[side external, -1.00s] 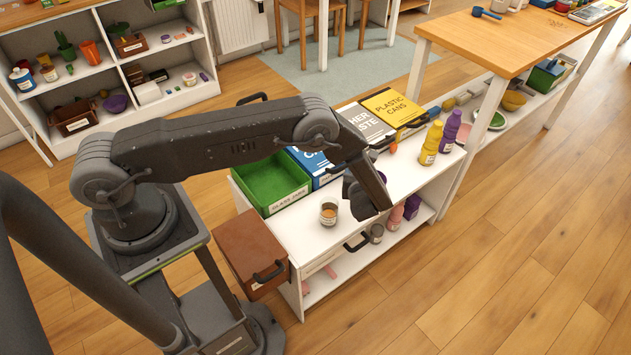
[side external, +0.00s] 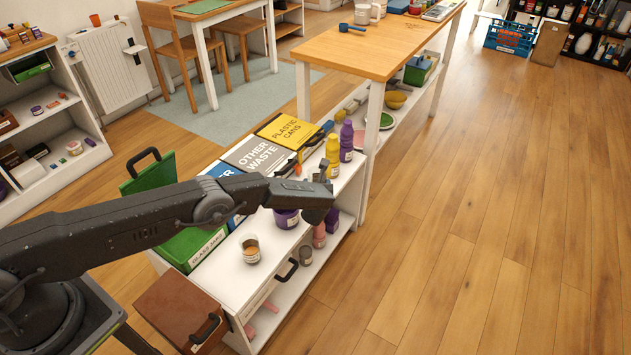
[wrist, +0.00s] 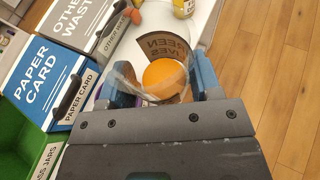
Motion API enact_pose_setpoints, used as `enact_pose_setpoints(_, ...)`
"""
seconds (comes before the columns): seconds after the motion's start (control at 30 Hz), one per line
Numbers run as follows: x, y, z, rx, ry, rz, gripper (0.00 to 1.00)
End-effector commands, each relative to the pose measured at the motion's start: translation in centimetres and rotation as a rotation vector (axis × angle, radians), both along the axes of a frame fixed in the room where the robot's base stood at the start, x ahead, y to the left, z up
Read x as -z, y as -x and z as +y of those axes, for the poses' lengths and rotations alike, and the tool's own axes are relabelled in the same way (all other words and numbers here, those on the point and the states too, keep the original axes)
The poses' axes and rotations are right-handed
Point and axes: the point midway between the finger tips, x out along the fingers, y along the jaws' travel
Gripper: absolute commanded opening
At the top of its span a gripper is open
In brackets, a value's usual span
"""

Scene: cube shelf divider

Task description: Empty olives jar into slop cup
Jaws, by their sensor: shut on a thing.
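In the wrist view my gripper (wrist: 160,88) is shut on a clear jar (wrist: 128,80) with a dark label reading "GREEN ... OLIVES". An orange round thing shows at the jar; I cannot tell whether it is inside or beyond it. In the side view my gripper (side external: 322,198) is over the front right of the white unit's top and mostly hides the jar. A clear cup (side external: 250,249) with a pale label and brown contents stands upright on that top, left of my gripper. I cannot read its label, so whether it is the slop cup is unclear.
A purple labelled container (side external: 287,219) stands close below my gripper. Yellow (side external: 333,150) and purple (side external: 346,141) bottles stand behind it. Bins for plastic cans (side external: 288,130), other waste (side external: 252,154) and glass jars (side external: 190,246) line the back. A brown box (side external: 182,310) is at front left.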

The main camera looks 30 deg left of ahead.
Motion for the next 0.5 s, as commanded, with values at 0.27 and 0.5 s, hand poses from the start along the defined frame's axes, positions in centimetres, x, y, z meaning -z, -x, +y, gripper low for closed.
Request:
enact_pose_setpoints(0.27, -0.34, -0.06, 0.03, 0.000, 0.103, -0.062, 0.29)
enact_pose_setpoints(0.5, 0.14, 0.07, 0.15, 0.000, 0.274, -0.160, 0.29)
